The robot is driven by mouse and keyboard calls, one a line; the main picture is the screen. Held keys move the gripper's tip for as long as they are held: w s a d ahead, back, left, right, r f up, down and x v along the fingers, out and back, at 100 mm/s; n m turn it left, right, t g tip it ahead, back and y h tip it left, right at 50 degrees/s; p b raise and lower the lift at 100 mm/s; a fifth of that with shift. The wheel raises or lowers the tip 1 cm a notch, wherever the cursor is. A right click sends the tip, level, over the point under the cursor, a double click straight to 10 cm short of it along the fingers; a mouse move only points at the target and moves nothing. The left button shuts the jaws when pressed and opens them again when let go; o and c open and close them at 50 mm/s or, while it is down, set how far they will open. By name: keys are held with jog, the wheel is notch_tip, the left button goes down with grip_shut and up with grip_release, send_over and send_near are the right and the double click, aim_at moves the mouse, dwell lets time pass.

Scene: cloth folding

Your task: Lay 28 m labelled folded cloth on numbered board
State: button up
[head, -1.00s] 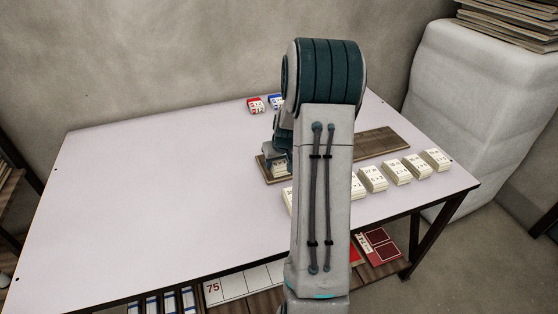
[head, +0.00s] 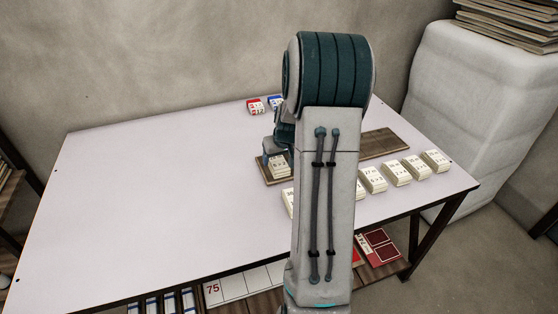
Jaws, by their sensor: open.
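A brown board (head: 386,144) lies on the table, with its middle behind my arm. Its left end also shows, with a pale folded cloth (head: 279,170) with a label on it. My gripper (head: 276,152) is just above this cloth, open, partly hidden by my forearm; its fingertips are hard to make out. More pale folded cloths with labels stand in a row near the right front edge: one (head: 372,180), a second (head: 397,172), a third (head: 435,161) and others. One (head: 288,201) shows left of my arm. Labels are too small to read surely, so I cannot tell which is 28 m.
The white table (head: 150,190) is clear on the left. A shelf below holds number cards (head: 232,288). A white padded block (head: 468,110) stands right of the table.

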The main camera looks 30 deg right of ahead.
jog(key=d+v, duration=0.1)
jog(key=v, duration=0.7)
jog(key=s+a+r+n, duration=0.1)
jog(key=s+a+r, duration=0.15)
jog(key=a, duration=0.45)
jog(key=s+a+r, duration=0.2)
jog(key=s+a, duration=0.1)
jog(key=a, duration=0.5)
jog(key=s+a+n+g+y, duration=0.1)
jog(key=s+a+g, duration=0.1)
jog(key=s+a, duration=0.9)
jog(key=s, duration=0.4)
jog(key=shift+r+n, duration=0.25)
jog(key=shift+n, duration=0.15)
jog(key=shift+a, duration=0.1)
